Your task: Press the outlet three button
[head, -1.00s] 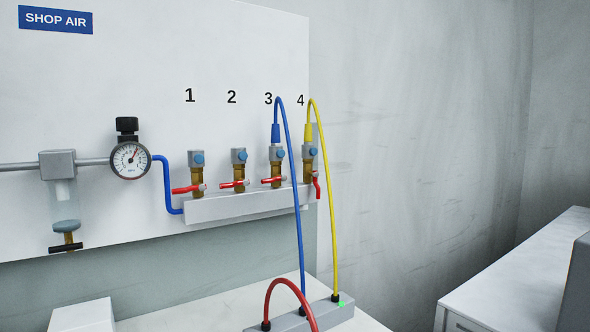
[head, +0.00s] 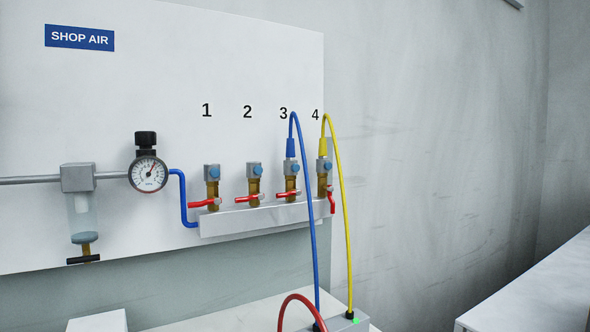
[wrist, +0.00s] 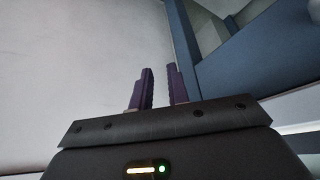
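The outlet three button is a small blue round button (head: 295,168) on the front of the grey block of outlet three (head: 290,172), below the number 3 in the head view. A blue hose (head: 303,200) is plugged into the top of that outlet. Its red lever (head: 288,194) lies sideways. My gripper (wrist: 161,88) shows only in the wrist view, with its two purple fingers apart and nothing between them. The wrist view does not show the outlets, so I cannot tell how far the gripper is from the button.
Outlets one (head: 212,180) and two (head: 254,178) have no hose. Outlet four (head: 324,170) carries a yellow hose (head: 345,230) and its red lever (head: 332,204) hangs down. A red hose (head: 301,297) loops at the bottom. A blue beam (wrist: 245,60) is in the wrist view.

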